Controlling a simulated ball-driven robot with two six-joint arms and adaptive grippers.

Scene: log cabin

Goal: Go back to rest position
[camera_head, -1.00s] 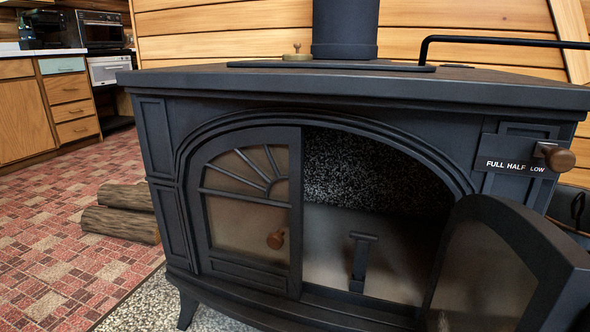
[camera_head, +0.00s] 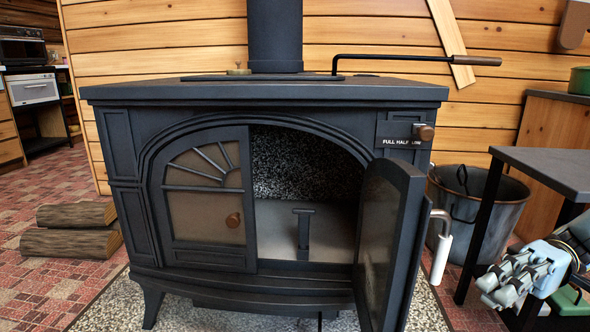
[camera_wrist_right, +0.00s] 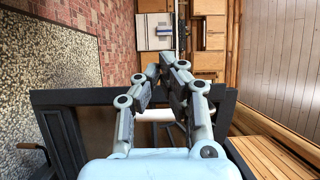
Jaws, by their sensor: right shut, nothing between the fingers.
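My right gripper (camera_head: 493,289) is at the lower right of the head view, in front of the dark side table and right of the stove. It is shut and empty, with its fingertips pointing left. In the right wrist view its fingers (camera_wrist_right: 168,64) come together with nothing between them. The black stove (camera_head: 240,281) fills the middle of the head view. Its right door (camera_head: 388,245) stands open towards me and its left door (camera_head: 200,205) is shut. My left gripper is not in view.
A dark table (camera_head: 555,165) stands at the right, with a metal bucket (camera_head: 485,215) behind it. The stove's open door, with a white-gripped handle (camera_head: 441,255), juts out left of my right gripper. Split logs (camera_head: 70,243) lie on the floor at the left.

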